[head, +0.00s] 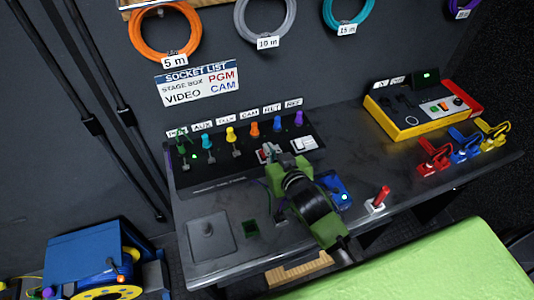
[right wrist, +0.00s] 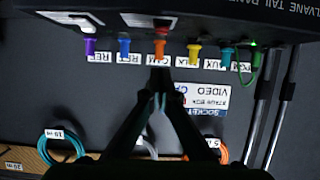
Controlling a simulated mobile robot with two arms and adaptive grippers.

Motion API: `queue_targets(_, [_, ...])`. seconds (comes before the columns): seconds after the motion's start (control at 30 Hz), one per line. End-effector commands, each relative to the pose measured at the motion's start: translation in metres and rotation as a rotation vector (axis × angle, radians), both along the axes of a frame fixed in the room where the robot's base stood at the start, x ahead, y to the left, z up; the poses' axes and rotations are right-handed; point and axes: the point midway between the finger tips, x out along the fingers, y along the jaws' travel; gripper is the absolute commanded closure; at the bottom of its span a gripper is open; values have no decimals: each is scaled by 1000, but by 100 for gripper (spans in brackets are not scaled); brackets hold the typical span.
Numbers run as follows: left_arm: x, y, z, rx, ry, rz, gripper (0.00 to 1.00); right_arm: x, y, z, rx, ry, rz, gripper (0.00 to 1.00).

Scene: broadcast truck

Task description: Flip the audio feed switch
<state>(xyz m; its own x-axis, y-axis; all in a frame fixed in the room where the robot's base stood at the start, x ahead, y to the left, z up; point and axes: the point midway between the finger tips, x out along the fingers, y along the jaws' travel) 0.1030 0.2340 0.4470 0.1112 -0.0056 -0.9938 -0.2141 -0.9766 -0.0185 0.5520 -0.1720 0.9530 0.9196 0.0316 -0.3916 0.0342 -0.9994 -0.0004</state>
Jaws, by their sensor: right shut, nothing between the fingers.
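The tail panel (head: 240,165) stands at the back of the desk with a row of coloured plugs and white labels above. No label naming the audio feed is readable. My left gripper is out of view.
A red lever (head: 380,197) stands on the desk (head: 215,262) at the right front. A blue box (head: 336,189) sits beside my right arm. A yellow console (head: 415,112) and coloured clamps (head: 465,148) are at the right. Coiled cables (head: 163,42) hang above.

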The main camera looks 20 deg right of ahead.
Motion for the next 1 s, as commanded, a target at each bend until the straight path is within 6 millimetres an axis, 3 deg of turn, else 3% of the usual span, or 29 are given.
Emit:
queue_targets(0.2, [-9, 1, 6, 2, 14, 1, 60, 33, 1, -12, 0, 0, 0, 100])
queue_targets(0.3, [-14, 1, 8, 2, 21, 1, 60, 26, 1, -32, -1, 6, 0, 100])
queue_targets(0.5, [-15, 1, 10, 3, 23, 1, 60, 24, 1, -49, 0, 1, 0, 100])
queue_targets(1.0, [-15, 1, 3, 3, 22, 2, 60, 23, 1, -56, 2, -10, 1, 100])
